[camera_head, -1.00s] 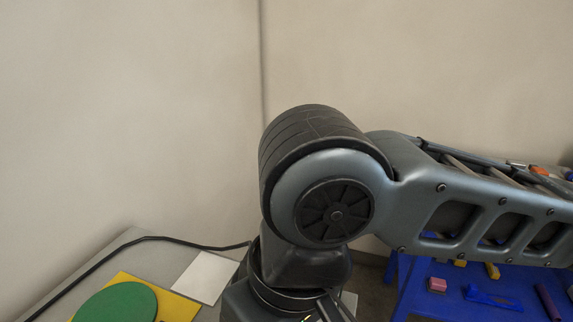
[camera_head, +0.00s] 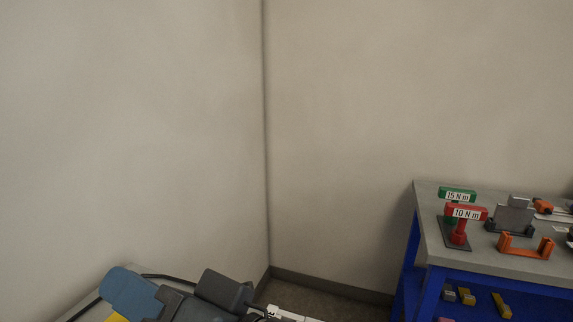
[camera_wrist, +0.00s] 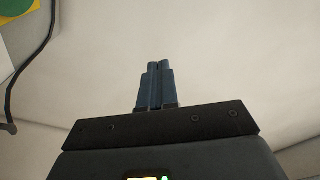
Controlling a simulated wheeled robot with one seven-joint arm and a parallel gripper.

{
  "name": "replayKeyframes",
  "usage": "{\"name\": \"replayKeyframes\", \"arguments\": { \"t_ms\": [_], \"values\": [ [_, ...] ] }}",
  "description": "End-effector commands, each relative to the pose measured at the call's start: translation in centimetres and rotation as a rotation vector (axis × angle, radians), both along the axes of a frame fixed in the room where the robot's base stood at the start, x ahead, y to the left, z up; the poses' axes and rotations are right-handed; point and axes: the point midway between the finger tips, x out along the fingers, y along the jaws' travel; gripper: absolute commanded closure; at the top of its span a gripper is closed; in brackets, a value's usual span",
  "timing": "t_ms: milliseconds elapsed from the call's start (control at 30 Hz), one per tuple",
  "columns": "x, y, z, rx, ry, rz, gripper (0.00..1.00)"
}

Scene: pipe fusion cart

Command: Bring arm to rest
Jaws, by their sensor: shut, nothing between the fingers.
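My gripper (camera_wrist: 159,66) shows in the wrist view with its two blue fingers side by side, shut and empty. It is in front of a plain pale wall and touches nothing that I can see. In the head view, blue-grey and dark parts of my arm are low at the bottom left, above the grey table.
A blue-framed cart (camera_head: 428,258) stands at the right. On its top are a green 15 N m tool (camera_head: 457,192), a red 10 N m tool (camera_head: 459,237) and an orange bracket (camera_head: 526,247). A black cable (camera_wrist: 24,76) and a green disc (camera_wrist: 16,8) are at the wrist view's left.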

Motion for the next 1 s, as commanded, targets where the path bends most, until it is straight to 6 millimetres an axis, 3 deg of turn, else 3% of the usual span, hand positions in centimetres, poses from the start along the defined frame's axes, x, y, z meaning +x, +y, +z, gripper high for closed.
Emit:
{"name": "replayKeyframes", "arguments": {
  "t_ms": [233,467,767,1000],
  "values": [
    [1.1,-5.6,-4.3,0.086,0.034,-0.307,1.0],
    [-0.5,-12.0,-10.2,0.024,0.05,-0.587,1.0],
    [-7.1,-20.8,-17.7,-0.236,0.027,-0.875,1.0],
    [-14.9,-27.6,-21.0,-0.553,-0.049,-0.99,1.0]
  ]
}}
